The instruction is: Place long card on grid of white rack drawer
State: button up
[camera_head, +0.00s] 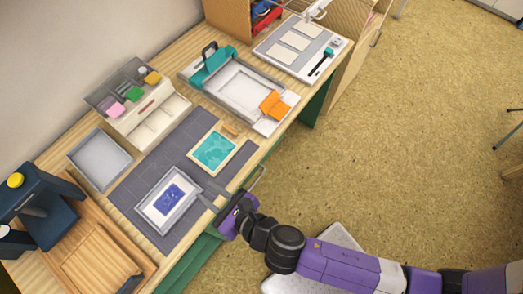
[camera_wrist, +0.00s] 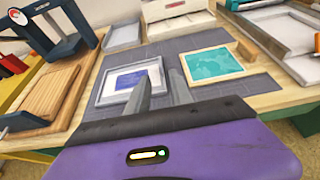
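My gripper (camera_head: 211,195) is open and empty over the front edge of the grey mat, beside the grey tray with a blue-printed card (camera_head: 170,200). In the wrist view its two fingers (camera_wrist: 162,92) stand apart, with the tray to the left and the teal print to the right. A white rack (camera_head: 150,124) with open compartments stands at the back of the mat, with coloured pads on top. Pale rectangular cards (camera_head: 292,39) lie on a white board at the upper right. I cannot tell which card is the long one.
A wood-bordered teal print (camera_head: 216,150) and a small wooden block (camera_head: 230,130) lie on the grey mat (camera_head: 120,193). An empty grey tray (camera_head: 99,158), a dark press (camera_head: 38,212) and a wooden tray (camera_head: 95,262) are left. A teal-clamped frame (camera_head: 240,86) with an orange piece is right.

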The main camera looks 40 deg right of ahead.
jog(key=s+d+r+m+h, duration=0.1)
jog(key=s+d+r+m, duration=0.4)
jog(key=m, duration=0.9)
jog(key=s+d+r+m, duration=0.5)
jog(key=s+d+m, duration=0.4)
jog(key=s+m, duration=0.3)
jog(key=m, duration=0.2)
jog(key=shift+d+m+t+h, duration=0.3)
jog(key=shift+d+t+h, duration=0.05)
jog(key=shift+t+h, duration=0.05)
jog(key=shift+o, duration=0.4)
jog(key=s+d+r+m+t+h, duration=0.1)
jog(key=s+d+r+m, duration=0.2)
jog(key=r+m, duration=0.3)
jog(key=m, duration=0.3)
jog(key=shift+s+r+m+h, duration=0.25)
jog(key=shift+r+m+h, duration=0.05)
jog(key=shift+m+h, duration=0.1)
jog(key=o, duration=0.4)
jog(key=shift+s+d+r+m, duration=0.1)
jog(key=shift+d+r+m, duration=0.1)
jog(key=shift+m, duration=0.2)
jog(key=o, duration=0.4)
jog(key=shift+c, duration=0.2)
